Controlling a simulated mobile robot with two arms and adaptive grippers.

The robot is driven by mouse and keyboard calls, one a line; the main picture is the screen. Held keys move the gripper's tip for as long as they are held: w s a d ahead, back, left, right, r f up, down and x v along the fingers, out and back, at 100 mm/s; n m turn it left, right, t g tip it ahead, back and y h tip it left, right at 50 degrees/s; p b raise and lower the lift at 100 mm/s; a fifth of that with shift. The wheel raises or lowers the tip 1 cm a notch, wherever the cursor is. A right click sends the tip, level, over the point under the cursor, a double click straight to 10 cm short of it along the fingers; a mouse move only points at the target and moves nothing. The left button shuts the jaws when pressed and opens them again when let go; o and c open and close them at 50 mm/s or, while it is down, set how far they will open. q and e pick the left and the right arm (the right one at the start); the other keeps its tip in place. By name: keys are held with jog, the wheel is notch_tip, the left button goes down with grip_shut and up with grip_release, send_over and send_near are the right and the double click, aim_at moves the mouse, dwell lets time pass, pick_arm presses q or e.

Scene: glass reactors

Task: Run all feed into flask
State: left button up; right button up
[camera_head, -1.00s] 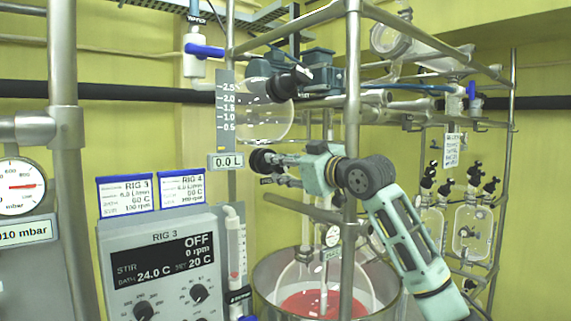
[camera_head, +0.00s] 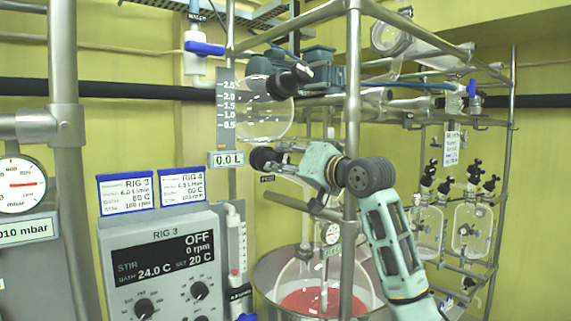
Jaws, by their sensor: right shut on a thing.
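The clear feed vessel (camera_head: 268,122) hangs at upper centre beside a scale plate (camera_head: 225,110); its readout (camera_head: 224,159) says 0.0 L, and I see no liquid in it. My right gripper (camera_head: 283,158) is below the vessel, shut on a black tap knob (camera_head: 262,158). Its fingers hide part of the tap. The glass flask (camera_head: 296,277) stands lower down in a round metal bath (camera_head: 262,277), with red liquid (camera_head: 322,301) in its bottom. A frame post partly hides it. My left gripper is not in view.
The Rig 3 control box (camera_head: 165,265) at lower left reads OFF, 0 rpm, 24.0 C. A vertical metal post (camera_head: 352,90) stands close to my right arm. Glass vessels with black taps (camera_head: 472,230) hang at the right.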

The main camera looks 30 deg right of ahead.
jog(key=m, duration=0.6)
jog(key=shift+r+m, duration=0.1)
jog(key=shift+m, duration=0.2)
jog(key=m, duration=0.5)
jog(key=shift+a, duration=0.15)
jog(key=m, duration=1)
jog(key=m+p, duration=0.1)
jog(key=m, duration=1.9)
jog(key=shift+a+p, duration=0.3)
jog(key=shift+p, duration=0.1)
jog(key=m, duration=0.2)
jog(key=shift+r+m, duration=0.25)
jog(key=shift+m, duration=0.15)
jog(key=shift+d+m, duration=0.15)
jog(key=shift+m, duration=0.8)
jog(key=shift+d+m, duration=0.1)
jog(key=shift+m, duration=0.85)
